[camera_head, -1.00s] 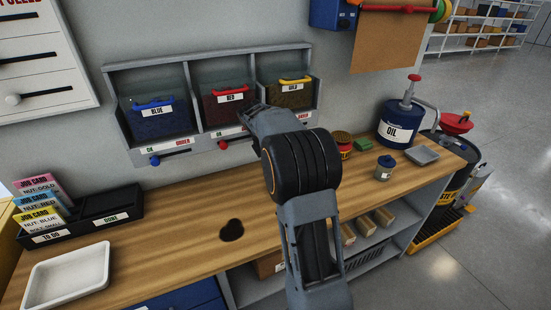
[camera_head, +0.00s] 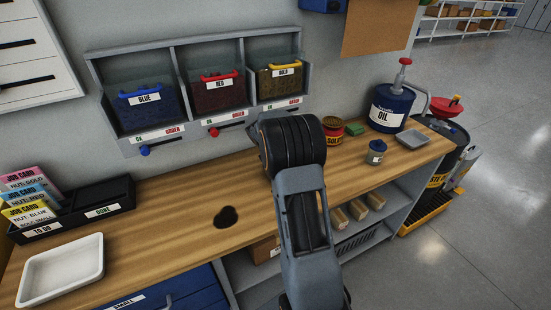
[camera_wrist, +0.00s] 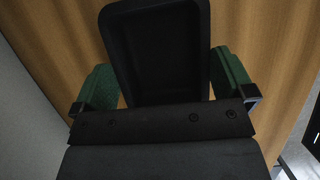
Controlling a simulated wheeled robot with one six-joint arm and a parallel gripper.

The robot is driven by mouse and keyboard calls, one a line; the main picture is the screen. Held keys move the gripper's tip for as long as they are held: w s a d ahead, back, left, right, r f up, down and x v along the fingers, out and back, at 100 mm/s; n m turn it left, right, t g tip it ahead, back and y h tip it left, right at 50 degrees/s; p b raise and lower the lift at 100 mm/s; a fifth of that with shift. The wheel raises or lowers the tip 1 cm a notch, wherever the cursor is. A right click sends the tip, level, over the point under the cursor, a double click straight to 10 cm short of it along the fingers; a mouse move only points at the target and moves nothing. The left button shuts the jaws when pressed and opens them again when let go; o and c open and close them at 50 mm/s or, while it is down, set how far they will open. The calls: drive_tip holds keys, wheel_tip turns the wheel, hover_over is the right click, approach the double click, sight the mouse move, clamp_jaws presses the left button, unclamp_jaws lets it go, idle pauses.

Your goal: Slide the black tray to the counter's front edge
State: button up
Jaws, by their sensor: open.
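A black tray (camera_wrist: 157,45) with a raised rim and rounded corners lies on the wooden counter (camera_wrist: 262,45) in the wrist view. My gripper (camera_wrist: 167,78) is open, with one green finger pad on each side of the tray's near part. I cannot tell whether the pads touch it. The tray's near end is hidden behind the dark body of my gripper. In the head view my own arm hides the gripper and this tray. The counter (camera_head: 175,210) shows there on both sides of my arm.
A black card holder (camera_head: 75,222) and a white tray (camera_head: 60,270) stand at left. Blue, red and gold bins (camera_head: 218,95) are in a rack behind.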

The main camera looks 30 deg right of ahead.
drive_tip(key=shift+x, duration=1)
drive_tip(key=shift+c, duration=0.2)
drive_tip(key=c, duration=0.6)
